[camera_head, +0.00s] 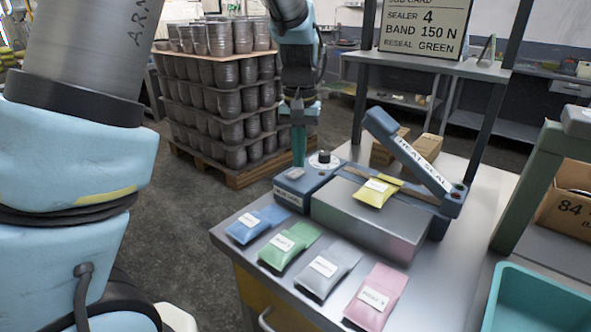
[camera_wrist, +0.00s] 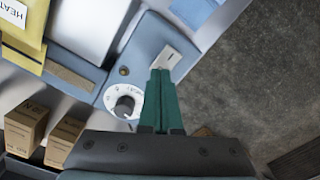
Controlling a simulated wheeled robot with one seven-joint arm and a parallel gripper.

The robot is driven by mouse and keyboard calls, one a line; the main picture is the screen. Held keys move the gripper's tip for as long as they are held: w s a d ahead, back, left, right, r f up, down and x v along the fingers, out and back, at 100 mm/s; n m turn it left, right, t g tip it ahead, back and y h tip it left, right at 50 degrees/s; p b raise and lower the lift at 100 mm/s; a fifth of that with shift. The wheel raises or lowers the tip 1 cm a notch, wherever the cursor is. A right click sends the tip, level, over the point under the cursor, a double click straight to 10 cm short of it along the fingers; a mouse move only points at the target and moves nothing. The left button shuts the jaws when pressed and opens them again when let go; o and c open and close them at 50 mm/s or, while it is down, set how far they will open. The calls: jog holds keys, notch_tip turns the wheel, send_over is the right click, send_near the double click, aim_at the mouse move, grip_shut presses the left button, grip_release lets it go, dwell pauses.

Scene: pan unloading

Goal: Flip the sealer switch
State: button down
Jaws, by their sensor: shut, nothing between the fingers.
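The heat sealer (camera_head: 370,218) stands on the metal table with its blue arm (camera_head: 408,150) raised. Its blue end housing (camera_head: 306,187) carries a pale switch plate (camera_head: 295,173) and a black dial (camera_head: 323,156) on a white disc. In the wrist view the switch plate (camera_wrist: 176,52) lies just beyond my fingertips, which cover its near end, and the dial (camera_wrist: 125,105) is left of them. My gripper (camera_wrist: 161,72) is shut and empty, pointing down at the plate; it also shows in the head view (camera_head: 299,163). I cannot tell whether the tips touch the switch or which way it is set.
A yellow pouch (camera_head: 377,191) lies on the sealer. Blue (camera_head: 257,223), green (camera_head: 289,246), grey (camera_head: 327,270) and pink (camera_head: 375,297) pouches lie along the table's front. Cardboard boxes (camera_head: 424,149) stand behind. A teal bin (camera_head: 540,300) is at right.

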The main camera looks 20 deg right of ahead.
aim_at(299, 171)
notch_tip(299, 171, up, 6)
jog(key=p, duration=0.4)
dwell(0.5)
jog(key=s+a+f+n, duration=0.1)
jog(key=s+a+n, duration=0.1)
jog(key=a, duration=1.3)
jog(key=s+a+f+n+t, duration=0.1)
jog(key=s+a+f+n, duration=0.1)
jog(key=a, duration=1.3)
jog(key=shift+f+n+t, duration=0.2)
jog(key=shift+n+t, duration=0.1)
jog(key=shift+n, duration=0.2)
